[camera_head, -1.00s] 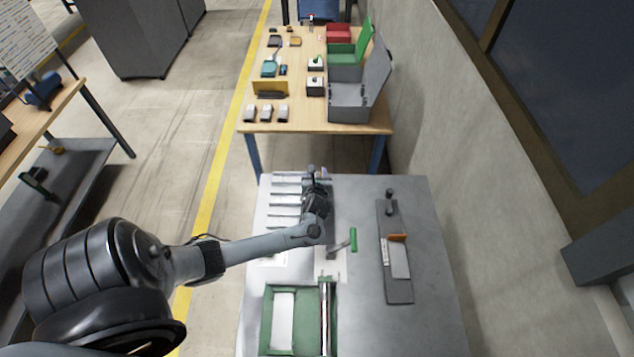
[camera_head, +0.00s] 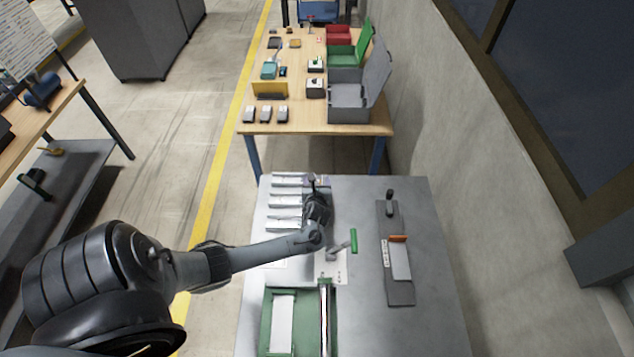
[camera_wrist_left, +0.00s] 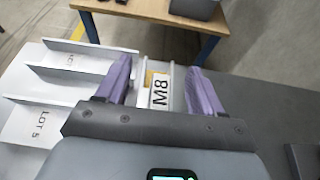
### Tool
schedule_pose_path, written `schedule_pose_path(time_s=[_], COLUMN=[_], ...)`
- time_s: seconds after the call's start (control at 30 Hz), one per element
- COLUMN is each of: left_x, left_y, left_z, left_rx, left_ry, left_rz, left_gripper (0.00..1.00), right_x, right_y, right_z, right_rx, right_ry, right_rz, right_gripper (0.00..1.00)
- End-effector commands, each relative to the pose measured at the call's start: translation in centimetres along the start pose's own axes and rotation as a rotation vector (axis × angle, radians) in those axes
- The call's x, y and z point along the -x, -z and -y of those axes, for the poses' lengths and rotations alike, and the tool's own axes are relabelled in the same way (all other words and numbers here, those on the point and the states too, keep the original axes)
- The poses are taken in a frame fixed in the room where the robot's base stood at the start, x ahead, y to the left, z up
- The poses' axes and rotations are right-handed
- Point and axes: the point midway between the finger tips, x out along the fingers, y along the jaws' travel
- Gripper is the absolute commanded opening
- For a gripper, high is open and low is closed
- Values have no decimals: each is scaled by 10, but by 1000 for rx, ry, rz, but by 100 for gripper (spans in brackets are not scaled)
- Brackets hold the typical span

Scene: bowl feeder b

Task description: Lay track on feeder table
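My left gripper (camera_head: 315,187) is over the far part of the grey feeder table (camera_head: 355,215), beside a row of white lot trays (camera_head: 288,196). In the left wrist view, the purple fingers of my left gripper (camera_wrist_left: 160,82) are spread apart. A pale, rail-like piece labelled M8 (camera_wrist_left: 159,95) shows between them, with a gap on each side. I cannot tell its height relative to the fingertips. White trays, one marked LOT 5 (camera_wrist_left: 35,122), are to its left. My right gripper is not in view.
A green fixture (camera_head: 310,342) holds a white plate and a bright bar at the near left. A wooden table (camera_head: 306,118) with boxes is beyond. Bare table surface lies between them.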

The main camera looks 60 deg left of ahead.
Motion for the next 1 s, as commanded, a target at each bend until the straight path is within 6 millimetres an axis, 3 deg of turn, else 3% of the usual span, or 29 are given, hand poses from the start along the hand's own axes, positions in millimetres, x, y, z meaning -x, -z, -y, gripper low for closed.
schedule_pose_path(time_s=[0.37, 1.0], left_x=[8, 109], left_y=[-3, -3], left_z=[0, 0], left_rx=[-1, 0], left_ry=[0, 2], left_rz=[0, -1], left_gripper=[67, 69], right_x=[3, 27], right_y=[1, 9], right_z=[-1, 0], right_rx=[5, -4], right_ry=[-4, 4], right_rz=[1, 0], right_gripper=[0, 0])
